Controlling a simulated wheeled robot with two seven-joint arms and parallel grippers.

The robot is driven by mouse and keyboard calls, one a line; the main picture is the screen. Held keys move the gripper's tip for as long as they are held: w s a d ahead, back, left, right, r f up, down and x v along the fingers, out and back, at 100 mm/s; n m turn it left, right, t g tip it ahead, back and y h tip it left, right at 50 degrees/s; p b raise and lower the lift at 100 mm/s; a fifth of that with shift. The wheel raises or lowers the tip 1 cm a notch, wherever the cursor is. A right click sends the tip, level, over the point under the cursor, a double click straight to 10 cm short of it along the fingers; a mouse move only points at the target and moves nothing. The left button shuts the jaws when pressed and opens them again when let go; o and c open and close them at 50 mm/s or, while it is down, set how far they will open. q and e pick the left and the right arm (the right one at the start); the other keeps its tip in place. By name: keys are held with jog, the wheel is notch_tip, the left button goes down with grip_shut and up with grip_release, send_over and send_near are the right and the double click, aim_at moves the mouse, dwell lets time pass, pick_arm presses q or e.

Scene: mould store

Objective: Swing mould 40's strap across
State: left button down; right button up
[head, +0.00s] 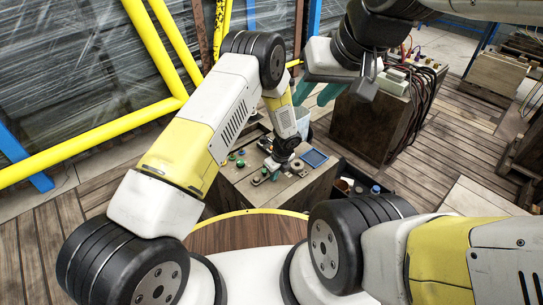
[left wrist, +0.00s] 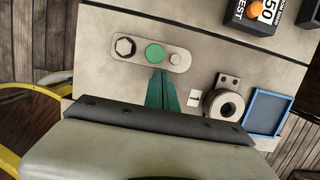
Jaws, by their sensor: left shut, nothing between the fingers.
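In the left wrist view a pale oblong strap plate (left wrist: 136,58) lies on the grey bench top. It carries a dark hexagonal nut at its left end, a green disc (left wrist: 155,54) in the middle and a small round stud at its right end. My left gripper (left wrist: 160,78) has its green fingers together and empty, their tips just below the disc in the picture; I cannot tell if they touch the plate. In the head view my left gripper (head: 274,175) is low over the bench. My right gripper (head: 317,93) is raised behind it, its green fingers apart. I cannot read a number 40.
A blue-rimmed tray (left wrist: 268,112) and a grey ring (left wrist: 225,104) sit to the right on the bench top (head: 228,178). A black block (left wrist: 258,13) with an orange knob and a "50" label stands near the top. A dark cabinet (head: 362,125) with cables stands behind at right.

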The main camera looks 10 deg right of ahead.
aim_at(252, 171)
pick_arm(q)
jog(key=shift+w+n, duration=0.4)
jog(key=shift+n, duration=0.2)
jog(key=n, duration=0.1)
jog(key=w+n, duration=0.2)
jog(key=shift+w+a+n+g+y, duration=0.1)
jog(key=shift+a+n+g+y, duration=0.2)
jog(key=shift+g+y, duration=0.1)
jog(key=n, duration=0.1)
jog(key=w+a+n, duration=0.1)
jog(key=n, duration=0.1)
jog(key=w+n+g, duration=0.1)
jog(key=shift+w+a, duration=0.1)
jog(key=shift+a, duration=0.15)
jog(key=n, duration=0.1)
jog(key=w+a+n, duration=0.1)
jog(key=n, duration=0.1)
jog(key=shift+a+g, duration=0.15)
jog(key=shift+g, duration=0.25)
jog(key=n, duration=0.1)
jog(key=a+n, duration=0.1)
jog(key=shift+w+a+n+g, duration=0.25)
jog(key=shift+w+n+g, duration=0.05)
jog(key=shift+w+n, duration=0.1)
jog(key=shift+a+n+g, duration=0.3)
jog(key=shift+a+n, duration=0.5)
jog(key=shift+n, duration=0.4)
jog(key=shift+w+a, duration=0.1)
jog(key=shift+a, duration=0.35)
jog(key=shift+r, duration=0.1)
